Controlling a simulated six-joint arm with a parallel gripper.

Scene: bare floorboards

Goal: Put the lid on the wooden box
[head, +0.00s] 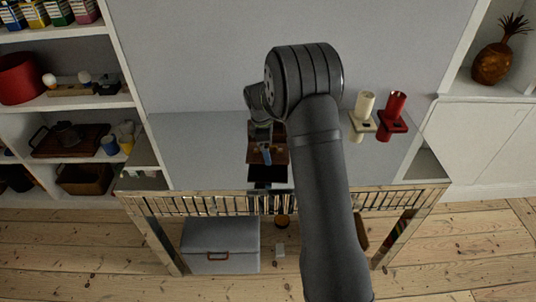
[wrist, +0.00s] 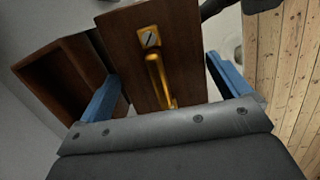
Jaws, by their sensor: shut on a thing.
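The lid (wrist: 128,52) is a dark brown wooden board with a brass handle (wrist: 154,62). My gripper (wrist: 161,72) is shut on it, with one blue finger at each side of the board. The wooden box (wrist: 40,64), dark brown and open with a shadowed inside, is to the left of the lid in the wrist view and apart from the grip. In the head view the lid (head: 281,156) and a blue finger show beside my arm over the grey table (head: 205,150). My arm hides part of this area, and the box is hard to make out there.
A black object (head: 267,174) lies near the table's front edge. A cream holder (head: 361,122) and a red holder (head: 390,122), each with a cylinder, stand at the right. The table's left part is clear. Shelves flank it, and a grey chest (head: 220,240) is below.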

